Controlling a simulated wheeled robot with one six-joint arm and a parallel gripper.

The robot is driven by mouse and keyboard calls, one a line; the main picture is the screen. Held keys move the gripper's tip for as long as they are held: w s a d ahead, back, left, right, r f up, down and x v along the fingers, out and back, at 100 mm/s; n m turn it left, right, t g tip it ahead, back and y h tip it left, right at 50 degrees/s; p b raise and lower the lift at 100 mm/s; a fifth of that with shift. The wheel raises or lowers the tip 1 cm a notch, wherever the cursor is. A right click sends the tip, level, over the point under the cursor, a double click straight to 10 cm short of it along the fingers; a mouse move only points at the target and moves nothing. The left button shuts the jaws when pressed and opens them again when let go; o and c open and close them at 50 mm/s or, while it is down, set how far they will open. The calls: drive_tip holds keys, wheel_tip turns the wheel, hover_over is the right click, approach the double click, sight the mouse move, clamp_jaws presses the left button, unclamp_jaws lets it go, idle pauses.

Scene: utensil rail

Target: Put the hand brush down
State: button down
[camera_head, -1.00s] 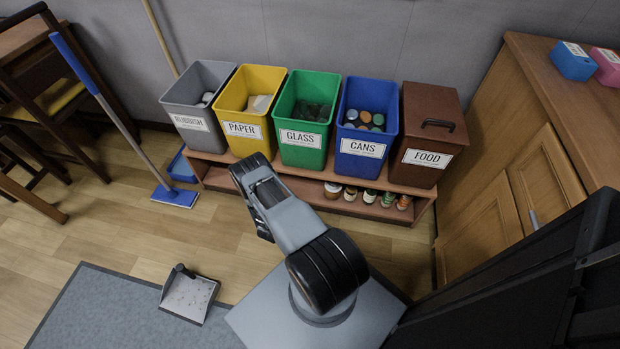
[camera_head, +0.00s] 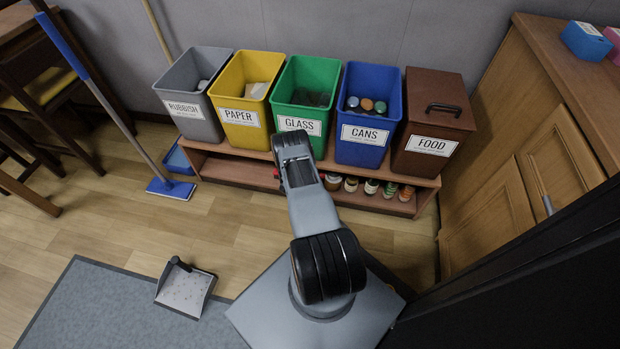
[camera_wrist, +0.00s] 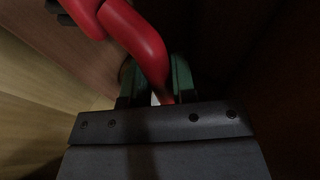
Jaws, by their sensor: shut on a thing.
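My gripper (camera_wrist: 155,85) is shut on the red handle of the hand brush (camera_wrist: 140,40) in the wrist view. The handle runs from between the fingers up to the upper left. The brush's bristles are not clearly visible in this dark view. In the head view my arm hides the gripper and most of the brush. Only a small red bit of the brush (camera_head: 276,173) shows left of my wrist, by the front of the low shelf (camera_head: 235,170). I cannot tell whether the brush touches the shelf.
Grey, yellow, green (camera_head: 300,118), blue and brown bins stand on the shelf, with jars (camera_head: 371,187) below at right. A blue mop (camera_head: 171,188) stands left. A wooden cabinet (camera_head: 530,150) is at right. Floor between is clear.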

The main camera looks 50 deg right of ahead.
drive_tip(key=shift+w+d, duration=0.15)
drive_tip(key=shift+d, duration=0.3)
wheel_tip(320, 180, down, 4)
drive_tip(key=shift+d+r+b, duration=0.15)
drive_tip(key=shift+r+b, duration=0.05)
drive_tip(key=shift+b, duration=1.05)
drive_tip(key=shift+r, duration=0.1)
drive_tip(key=c, duration=0.9)
unclamp_jaws()
drive_tip(key=shift+c, duration=0.2)
